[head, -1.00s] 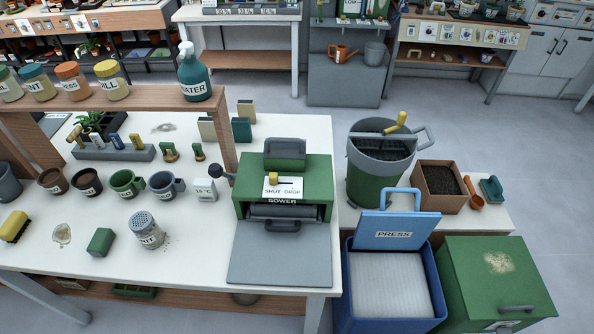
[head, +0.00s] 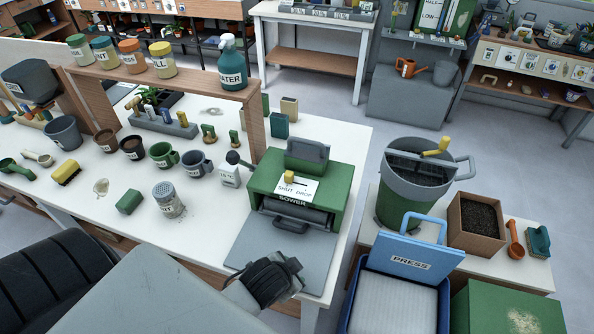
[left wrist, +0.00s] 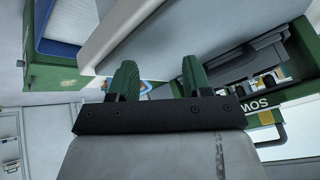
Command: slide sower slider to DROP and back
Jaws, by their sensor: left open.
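The green sower (head: 258,190) stands at the right end of the white table. Its yellow slider knob (head: 289,177) is at the SHUT end of the white SHUT/DROP label (head: 298,189). My left gripper (head: 274,282) is low in the head view, over the grey tray in front of the sower and apart from the knob. In the left wrist view, its two green fingers (left wrist: 160,78) are spread with nothing between them. The sower's lettered front (left wrist: 275,114) shows there at the right, turned over and partly cut off. My right gripper is out of view.
A blue PRESS bin (head: 405,255) and a soil bucket (head: 415,185) stand right of the table. A wooden shelf (head: 170,87) with labelled jars and a WATER bottle (head: 231,70) rises behind. Mugs and a shaker (head: 168,200) sit left of the sower.

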